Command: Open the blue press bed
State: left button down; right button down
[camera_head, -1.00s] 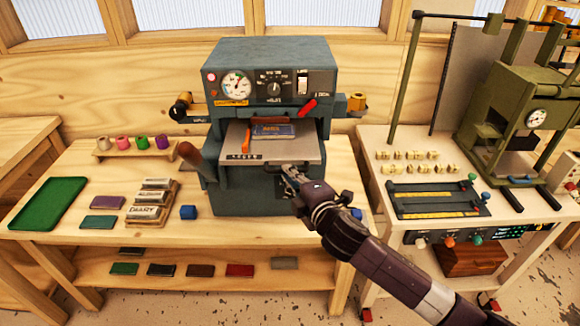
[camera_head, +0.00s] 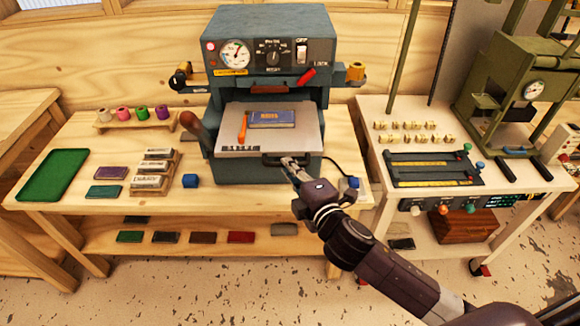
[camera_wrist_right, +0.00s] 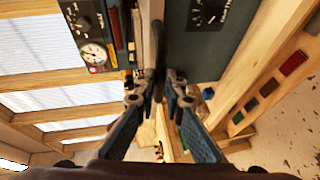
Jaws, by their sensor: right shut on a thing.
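The blue press (camera_head: 225,35) stands on the wooden table. Its grey bed (camera_head: 290,141) sticks out of the front toward me. A blue book (camera_head: 272,119) and an orange-handled tool (camera_head: 243,128) lie on the bed. My right gripper (camera_head: 288,163) is shut on the dark bed handle (camera_head: 270,158) at the bed's front edge. In the right wrist view, the fingers (camera_wrist_right: 160,88) close around the handle bar (camera_wrist_right: 159,45). My left gripper is not in view.
A side table (camera_head: 375,115) with a green machine (camera_head: 520,75) is at the right.

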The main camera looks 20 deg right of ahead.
jog(key=c, duration=2.3)
grip_release()
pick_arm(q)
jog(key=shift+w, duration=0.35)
pick_arm(e)
jog(key=v, duration=1.2)
